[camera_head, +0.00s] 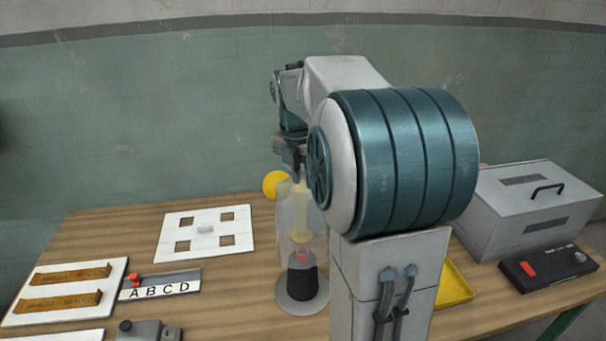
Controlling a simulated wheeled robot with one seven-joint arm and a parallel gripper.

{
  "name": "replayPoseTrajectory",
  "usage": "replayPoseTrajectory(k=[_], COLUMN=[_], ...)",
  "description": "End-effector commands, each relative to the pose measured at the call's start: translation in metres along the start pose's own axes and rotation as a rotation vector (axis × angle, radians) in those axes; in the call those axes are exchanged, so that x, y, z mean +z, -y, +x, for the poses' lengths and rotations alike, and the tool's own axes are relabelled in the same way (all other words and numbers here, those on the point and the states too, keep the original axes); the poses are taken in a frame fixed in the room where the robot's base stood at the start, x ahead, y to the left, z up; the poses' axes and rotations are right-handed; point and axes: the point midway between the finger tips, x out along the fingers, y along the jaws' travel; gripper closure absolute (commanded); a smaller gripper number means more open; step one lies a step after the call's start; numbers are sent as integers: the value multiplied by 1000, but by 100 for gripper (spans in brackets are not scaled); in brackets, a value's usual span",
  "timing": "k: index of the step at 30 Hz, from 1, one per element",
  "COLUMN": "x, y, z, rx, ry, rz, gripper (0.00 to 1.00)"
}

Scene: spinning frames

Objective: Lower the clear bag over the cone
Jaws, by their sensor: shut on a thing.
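My gripper (291,170) is at the upper middle, above a round grey base (303,301) on the table, and is partly hidden by my arm. It is shut on the top of the clear bag (287,219), which hangs down as a see-through shape. A pale yellow upright form (300,210), which looks like the cone, shows through the bag. Below it are a red part (301,254) and a dark tapered body (302,281) on the grey base. The bag's lower edge is faint, near the red part. I cannot tell how far the bag surrounds the cone.
A white board with square holes (170,242) lies left, with a lettered strip (160,291) and a brown-slotted board (117,270) nearer. A yellow ball (274,184) sits behind. A yellow tray (453,285), a grey box (490,190) and a dark control panel (545,272) are right.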

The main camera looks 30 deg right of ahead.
Motion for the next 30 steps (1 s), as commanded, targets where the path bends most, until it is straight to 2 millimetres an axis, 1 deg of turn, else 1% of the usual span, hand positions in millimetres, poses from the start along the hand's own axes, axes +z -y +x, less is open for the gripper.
replayPoseTrajectory(k=[3, 30], x=[-1, -8], y=[0, 0], z=[8, 53], rx=[0, -1], ry=[0, -1], rz=[0, 0], gripper=[100, 100])
